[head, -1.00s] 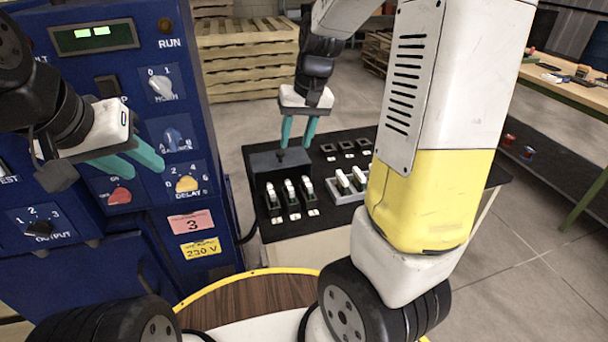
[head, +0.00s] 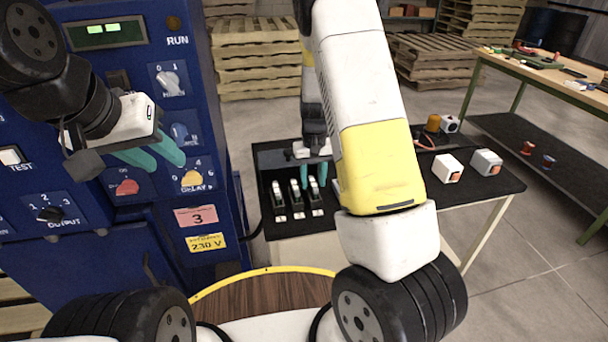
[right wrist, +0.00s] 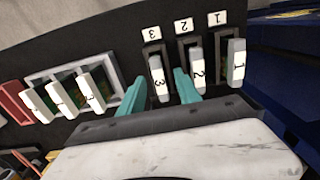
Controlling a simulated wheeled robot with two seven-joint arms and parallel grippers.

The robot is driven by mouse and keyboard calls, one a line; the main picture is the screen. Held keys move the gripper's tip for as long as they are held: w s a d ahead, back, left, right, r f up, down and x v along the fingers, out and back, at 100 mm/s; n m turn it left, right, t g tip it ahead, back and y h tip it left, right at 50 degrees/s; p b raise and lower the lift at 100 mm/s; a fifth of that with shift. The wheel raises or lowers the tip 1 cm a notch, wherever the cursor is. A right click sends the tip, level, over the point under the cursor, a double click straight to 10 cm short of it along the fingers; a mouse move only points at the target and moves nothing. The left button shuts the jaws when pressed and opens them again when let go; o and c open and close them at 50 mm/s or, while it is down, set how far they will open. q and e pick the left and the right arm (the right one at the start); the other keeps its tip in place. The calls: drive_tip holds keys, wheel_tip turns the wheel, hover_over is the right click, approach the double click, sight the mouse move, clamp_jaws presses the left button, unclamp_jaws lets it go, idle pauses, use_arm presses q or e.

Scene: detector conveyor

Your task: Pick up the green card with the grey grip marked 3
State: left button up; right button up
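The card with the light grey grip marked 3 (right wrist: 160,82) stands upright in the rack slot labelled 3 in the right wrist view; its green part is mostly hidden. In the head view it is the rightmost rack card (head: 314,190). My right gripper (right wrist: 160,90) is open, with one teal finger on each side of this grip and visible gaps. It also shows over the rack in the head view (head: 316,172). Beside it stand the cards marked 2 (right wrist: 198,72) and 1 (right wrist: 236,66). My left gripper (head: 164,158) is open and empty before the blue cabinet.
A grey tray (right wrist: 112,75) holds several white-gripped cards beside the rack; my arm hides it in the head view. A white cube (head: 447,168) and a grey cube (head: 486,162) sit at the black table's right. The blue cabinet (head: 120,270) stands left.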

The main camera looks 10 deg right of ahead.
drive_tip(key=shift+f, duration=0.9)
clamp_jaws()
drive_tip(key=shift+r, duration=0.15)
